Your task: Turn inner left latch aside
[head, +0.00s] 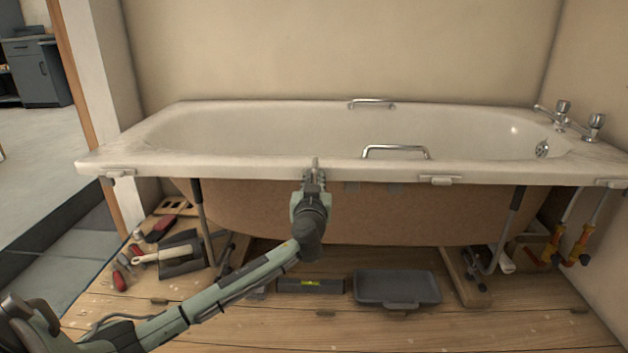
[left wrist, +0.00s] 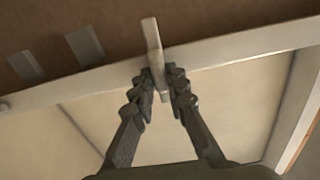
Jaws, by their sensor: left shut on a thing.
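The white bathtub (head: 250,167) stands along the wall, its front side uncovered below the rim. The inner left latch (head: 315,163) stands upright at the front rim, crosswise to it. In the left wrist view the latch (left wrist: 152,38) is a pale bar crossing the rim's pale edge (left wrist: 230,50). My left gripper (head: 314,182) is shut on this latch; its two fingers (left wrist: 162,88) sit on either side of it. The inner right latch (head: 440,180), the outer left latch (head: 117,173) and the outer right latch (head: 612,183) lie lengthwise along the rim. My right gripper is not in view.
On the wooden floor are a grey tray (head: 397,288), a spirit level (head: 310,285) and, at left, several hand tools (head: 160,254). A grab handle (head: 395,150) rises right of my gripper.

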